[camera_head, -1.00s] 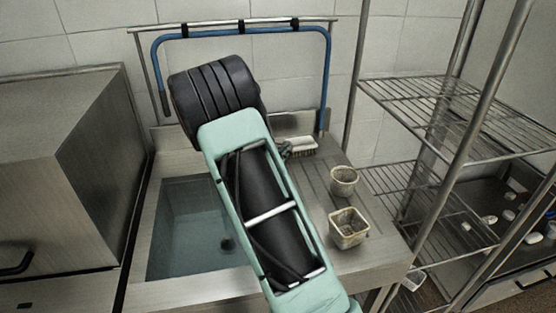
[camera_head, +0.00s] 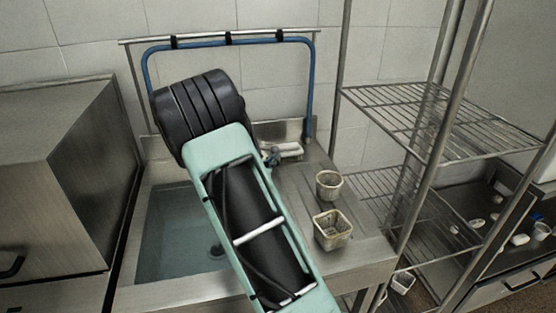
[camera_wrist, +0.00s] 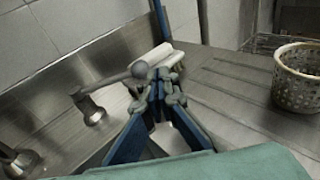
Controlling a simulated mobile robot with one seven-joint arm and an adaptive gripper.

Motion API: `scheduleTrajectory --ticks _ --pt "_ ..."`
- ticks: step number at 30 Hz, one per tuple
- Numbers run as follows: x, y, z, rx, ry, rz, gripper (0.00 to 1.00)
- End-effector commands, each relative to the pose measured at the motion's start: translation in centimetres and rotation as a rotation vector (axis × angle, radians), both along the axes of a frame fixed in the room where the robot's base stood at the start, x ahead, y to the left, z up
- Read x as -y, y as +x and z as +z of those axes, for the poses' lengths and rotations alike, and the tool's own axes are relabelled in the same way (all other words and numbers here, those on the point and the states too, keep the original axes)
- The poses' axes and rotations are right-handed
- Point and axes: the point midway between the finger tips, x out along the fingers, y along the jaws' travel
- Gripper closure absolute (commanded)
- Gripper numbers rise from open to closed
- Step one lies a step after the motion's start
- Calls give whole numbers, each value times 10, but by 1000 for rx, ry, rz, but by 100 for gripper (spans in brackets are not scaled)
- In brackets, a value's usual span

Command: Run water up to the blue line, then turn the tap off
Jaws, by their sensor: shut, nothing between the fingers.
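The sink basin (camera_head: 150,235) is left of my arm in the head view. Its inside looks bluish-grey with a dark drain; I cannot tell the water level, and no blue line shows. My arm hides part of it. In the wrist view, a grey tap lever (camera_wrist: 108,80) reaches from a metal fitting (camera_wrist: 92,110) towards my fingers. My gripper (camera_wrist: 162,85) is shut and empty, its tips by the lever's end; I cannot tell whether they touch. My gripper also shows in the head view (camera_head: 272,157), mostly hidden behind my arm. No running water is visible.
A white brush (camera_wrist: 150,58) lies just behind my fingertips. Two perforated baskets (camera_head: 329,185) (camera_head: 332,230) stand on the drainboard to the right. A wire rack (camera_head: 430,115) is at right, a steel cabinet (camera_head: 60,180) at left.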

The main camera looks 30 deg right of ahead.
Motion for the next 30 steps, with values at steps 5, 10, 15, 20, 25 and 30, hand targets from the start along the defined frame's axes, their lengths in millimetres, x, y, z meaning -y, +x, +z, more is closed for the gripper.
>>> scheduleTrajectory --ticks 5,10,15,20,25,30 --pt "-21 -34 8 0 1 2 100" --pt "-36 -63 15 0 0 2 100" --pt "-46 -80 19 1 -1 1 100" --pt "-48 -86 19 1 -1 0 100" --pt "-48 -86 20 1 -1 0 100" --pt "-48 -86 19 1 -1 0 100"
